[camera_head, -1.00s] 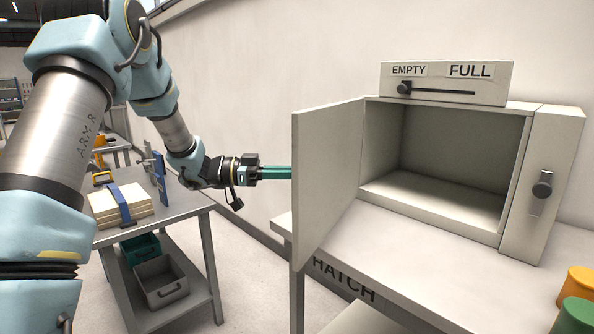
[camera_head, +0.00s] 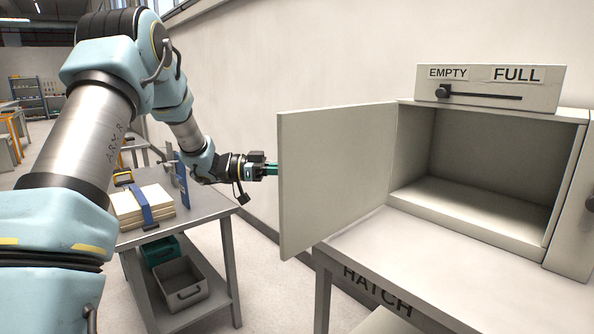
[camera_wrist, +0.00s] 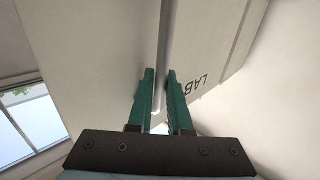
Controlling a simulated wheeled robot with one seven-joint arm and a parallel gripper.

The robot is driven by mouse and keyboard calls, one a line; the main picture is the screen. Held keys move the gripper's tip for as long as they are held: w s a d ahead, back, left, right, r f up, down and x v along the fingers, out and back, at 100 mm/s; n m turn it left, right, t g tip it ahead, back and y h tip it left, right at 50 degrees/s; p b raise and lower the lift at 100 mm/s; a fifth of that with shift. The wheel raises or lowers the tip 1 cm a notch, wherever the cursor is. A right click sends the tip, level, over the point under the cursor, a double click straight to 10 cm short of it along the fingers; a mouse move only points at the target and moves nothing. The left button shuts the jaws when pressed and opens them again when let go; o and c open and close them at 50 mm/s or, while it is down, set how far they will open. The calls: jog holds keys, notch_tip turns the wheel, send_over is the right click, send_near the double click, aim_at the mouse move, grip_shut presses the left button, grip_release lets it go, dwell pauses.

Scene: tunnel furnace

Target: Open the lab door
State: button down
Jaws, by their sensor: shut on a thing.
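The lab door (camera_head: 335,175) is a pale grey panel hinged on the left of a box-like hatch (camera_head: 480,165). It stands wide open, its inner face toward the head camera, and the hatch looks empty. My gripper (camera_head: 273,169) reaches behind the door's free left edge, its fingertips hidden in the head view. In the wrist view, my green-fingered gripper (camera_wrist: 160,75) has a long grey handle bar (camera_wrist: 166,40) between its fingertips and is shut on it. A "LAB" label (camera_wrist: 196,84) shows on the panel beside the bar.
The hatch stands on a bench (camera_head: 400,270) marked "HATCH". A slider panel (camera_head: 490,90) marked "EMPTY" and "FULL" sits on top, its knob at the left. A metal cart (camera_head: 205,208) with a strapped stack (camera_head: 130,205) stands below my arm. The wall is close behind.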

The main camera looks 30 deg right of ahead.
jog(key=c, duration=0.8)
grip_release()
jog(key=shift+d, duration=0.1)
jog(key=shift+c, duration=0.2)
jog(key=b+v, duration=0.3)
jog(key=v, duration=0.7)
jog(key=shift+w+a, duration=0.15)
jog(key=shift+a, duration=0.2)
